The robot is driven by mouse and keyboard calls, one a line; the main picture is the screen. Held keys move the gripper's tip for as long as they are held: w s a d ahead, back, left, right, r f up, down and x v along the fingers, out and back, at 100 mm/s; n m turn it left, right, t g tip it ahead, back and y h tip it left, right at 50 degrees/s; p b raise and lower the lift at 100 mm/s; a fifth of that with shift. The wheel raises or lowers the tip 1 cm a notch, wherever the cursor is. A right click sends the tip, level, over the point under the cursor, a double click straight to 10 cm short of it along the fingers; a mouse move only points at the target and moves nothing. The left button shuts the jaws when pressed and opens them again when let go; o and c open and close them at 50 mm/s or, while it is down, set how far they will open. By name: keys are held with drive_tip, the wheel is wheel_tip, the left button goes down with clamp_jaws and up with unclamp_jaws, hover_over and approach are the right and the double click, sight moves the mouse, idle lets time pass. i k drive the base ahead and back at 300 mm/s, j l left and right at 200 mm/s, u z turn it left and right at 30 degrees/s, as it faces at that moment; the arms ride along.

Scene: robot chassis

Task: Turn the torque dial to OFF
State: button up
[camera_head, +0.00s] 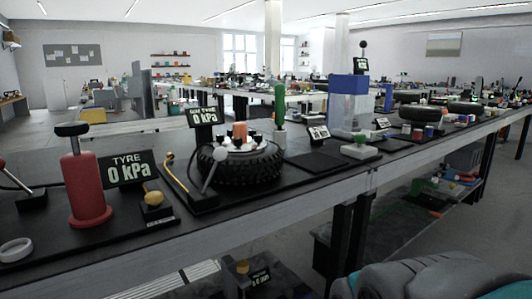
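I cannot pick out a torque dial with an OFF mark in the head view; any such label is too small or hidden. A small tilted sign (318,133) stands behind a flat black pad (320,161) on the long bench, its text unreadable. A green knob-like piece (360,138) sits on a white block (354,151) right of the pad. A yellow knob (154,198) sits on a dark base at the front left. My gripper is not in view.
The long bench (215,228) runs from front left to back right. It carries a red pump (84,185), a "TYRE 0 kPa" display (128,168), a black tyre (240,166) and a blue-topped clear container (348,105). A lower shelf holds clutter. The floor at right (490,215) is clear.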

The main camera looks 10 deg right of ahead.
sight(360, 139)
drive_tip(key=i+l+u, duration=0.1)
drive_tip(key=l, duration=0.3)
drive_tip(key=i+l, duration=0.3)
drive_tip(key=i+l+u, duration=0.15)
drive_tip(key=l, duration=0.3)
